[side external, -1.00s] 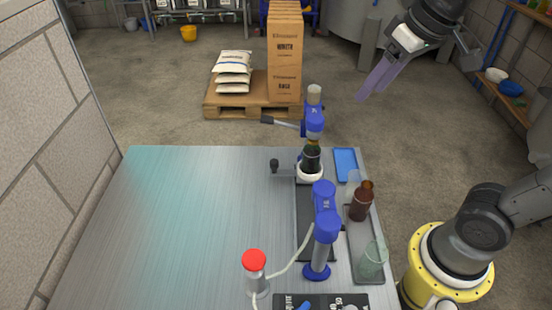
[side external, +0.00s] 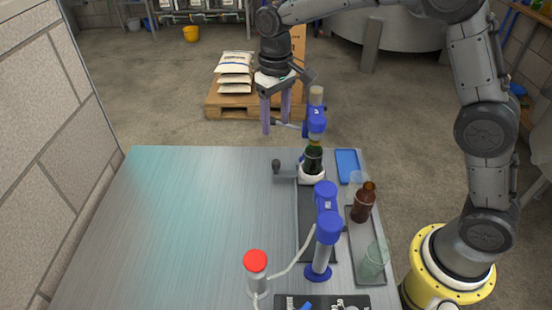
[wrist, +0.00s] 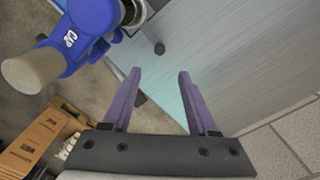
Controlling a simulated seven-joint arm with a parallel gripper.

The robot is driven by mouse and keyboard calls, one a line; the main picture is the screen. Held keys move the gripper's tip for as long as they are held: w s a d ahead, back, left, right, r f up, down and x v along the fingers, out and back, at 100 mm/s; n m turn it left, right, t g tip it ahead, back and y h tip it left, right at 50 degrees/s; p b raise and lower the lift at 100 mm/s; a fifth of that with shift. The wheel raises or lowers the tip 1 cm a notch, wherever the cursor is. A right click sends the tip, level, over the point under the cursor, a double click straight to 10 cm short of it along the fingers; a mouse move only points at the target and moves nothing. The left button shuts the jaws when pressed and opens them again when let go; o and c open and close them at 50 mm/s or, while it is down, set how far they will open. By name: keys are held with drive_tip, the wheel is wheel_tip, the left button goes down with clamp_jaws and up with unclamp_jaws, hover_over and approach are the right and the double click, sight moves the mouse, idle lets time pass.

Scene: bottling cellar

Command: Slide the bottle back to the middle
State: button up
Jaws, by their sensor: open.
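A dark green bottle (side external: 313,159) stands upright in a white holder (side external: 311,175) at the back of the bench, under the blue capping head (side external: 316,122). A short arm with a black knob (side external: 276,165) sticks out left of the holder. A second blue station (side external: 325,222) stands nearer, on the same dark track (side external: 305,215). My gripper (side external: 275,128) is open and empty, pointing down left of the capping head and above the bench's back edge. In the wrist view, my open fingers (wrist: 160,73) frame bare bench edge; the capping head (wrist: 90,28) and knob (wrist: 159,48) show ahead.
A brown bottle (side external: 362,204) and clear glass (side external: 374,262) stand on a tray along the right edge. A blue tray (side external: 347,164) lies behind them. A red-topped cylinder (side external: 256,268) with a hose stands in front. The bench's left half (side external: 175,230) is clear.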

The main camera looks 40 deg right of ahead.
sight(276, 162)
wheel_tip(276, 162, down, 13)
drive_tip(key=shift+r, duration=0.1)
idle(0.3)
clamp_jaws()
idle(1.4)
